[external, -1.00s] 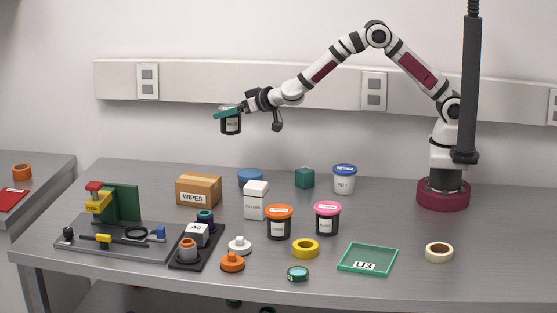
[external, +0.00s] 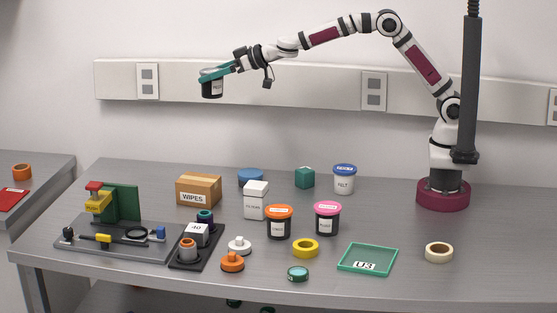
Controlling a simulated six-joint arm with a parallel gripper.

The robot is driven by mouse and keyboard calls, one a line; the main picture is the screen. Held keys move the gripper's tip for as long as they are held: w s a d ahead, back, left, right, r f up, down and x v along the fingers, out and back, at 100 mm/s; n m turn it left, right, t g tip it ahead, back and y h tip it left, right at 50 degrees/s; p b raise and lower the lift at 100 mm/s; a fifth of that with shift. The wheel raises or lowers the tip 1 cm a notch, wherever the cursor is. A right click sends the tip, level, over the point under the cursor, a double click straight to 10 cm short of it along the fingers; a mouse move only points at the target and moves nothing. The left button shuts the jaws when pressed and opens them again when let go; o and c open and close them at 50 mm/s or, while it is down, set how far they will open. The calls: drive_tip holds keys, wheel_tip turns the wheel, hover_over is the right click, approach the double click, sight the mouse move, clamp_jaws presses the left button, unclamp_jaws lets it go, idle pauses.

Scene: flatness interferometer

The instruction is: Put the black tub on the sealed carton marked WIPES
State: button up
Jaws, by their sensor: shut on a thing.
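The black tub (external: 212,89) has a pale label and hangs in the air, gripped near its top by my gripper (external: 215,74). My gripper's teal fingers are shut on it. The tub looks close to upright, with its label partly in view. The WIPES carton (external: 198,191) is a closed brown cardboard box with a white label, standing at the back left of the bench. The carton's top looks bare.
Right of the carton stand a blue round thing (external: 250,177), a white box (external: 256,200), an orange-lidded tub (external: 279,222) and a pink-lidded tub (external: 327,218). A grey fixture (external: 125,243) and a black tray (external: 183,263) are in front of it. A wall trunking (external: 260,82) runs behind.

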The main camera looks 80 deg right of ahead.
drive_tip(key=a+f+n+g+y, duration=0.1)
drive_tip(key=a+n+y, duration=0.3)
drive_tip(key=a+y, duration=0.15)
hover_over(208, 180)
drive_tip(key=shift+h, duration=0.35)
wheel_tip(208, 180, down, 21)
drive_tip(key=shift+d+f, duration=0.1)
